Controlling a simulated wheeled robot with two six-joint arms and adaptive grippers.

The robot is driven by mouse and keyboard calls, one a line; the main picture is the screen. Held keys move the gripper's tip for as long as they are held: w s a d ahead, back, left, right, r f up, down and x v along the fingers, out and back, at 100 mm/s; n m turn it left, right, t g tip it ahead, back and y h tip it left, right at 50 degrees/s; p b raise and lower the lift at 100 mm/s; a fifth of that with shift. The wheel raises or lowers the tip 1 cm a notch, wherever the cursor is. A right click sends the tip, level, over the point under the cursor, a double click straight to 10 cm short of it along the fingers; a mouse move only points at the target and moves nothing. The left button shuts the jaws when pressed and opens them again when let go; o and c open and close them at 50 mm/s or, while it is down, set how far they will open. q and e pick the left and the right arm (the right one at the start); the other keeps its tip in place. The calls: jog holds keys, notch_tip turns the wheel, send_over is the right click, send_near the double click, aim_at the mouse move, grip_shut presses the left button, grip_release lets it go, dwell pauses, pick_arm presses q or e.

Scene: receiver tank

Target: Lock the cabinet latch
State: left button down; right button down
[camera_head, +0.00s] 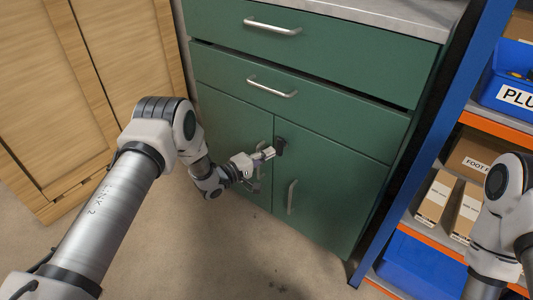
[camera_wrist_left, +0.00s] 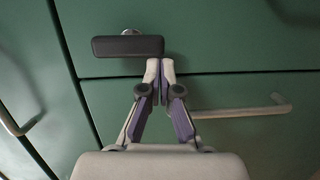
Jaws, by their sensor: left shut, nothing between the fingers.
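The cabinet latch (camera_head: 280,146) is a small dark piece near the top of the gap between the two green cabinet doors. In the left wrist view the latch (camera_wrist_left: 128,46) is a dark bar lying roughly parallel to the door gap, with a round metal part partly behind it. My left gripper (camera_head: 268,153) is shut and empty, its fingertips right beside the latch. In the wrist view the fingertips (camera_wrist_left: 160,66) are at one end of the bar; I cannot tell whether they touch. My right gripper is out of view.
The right door handle (camera_head: 291,197) is clear; the left one is partly hidden behind my gripper. A blue-framed shelf (camera_head: 409,150) with boxes stands right, wooden doors (camera_head: 130,50) left. Floor in front is open.

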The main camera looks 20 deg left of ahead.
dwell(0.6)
pick_arm(q)
jog(key=v, duration=1.2)
jog(key=shift+d, duration=0.1)
jog(key=s+d+f+g+y, duration=0.4)
jog(key=s+d+f+g, duration=0.1)
jog(key=s+d+f, duration=0.5)
jog(key=s+a+f+m+g+y, duration=0.2)
jog(key=s+a+m+g, duration=0.1)
jog(key=s, duration=0.6)
jog(key=s+a+f+m+g+y, duration=0.15)
jog(key=s+m+g, duration=0.25)
jog(key=s, duration=0.4)
jog(key=s+a+f+m+g+y, duration=0.2)
jog(key=s+a+m+g+y, duration=0.1)
jog(key=s, duration=0.6)
notch_tip(320, 180, up, 34)
jog(key=p, duration=3.3)
jog(key=shift+w+p, duration=0.25)
jog(key=shift+p, duration=0.05)
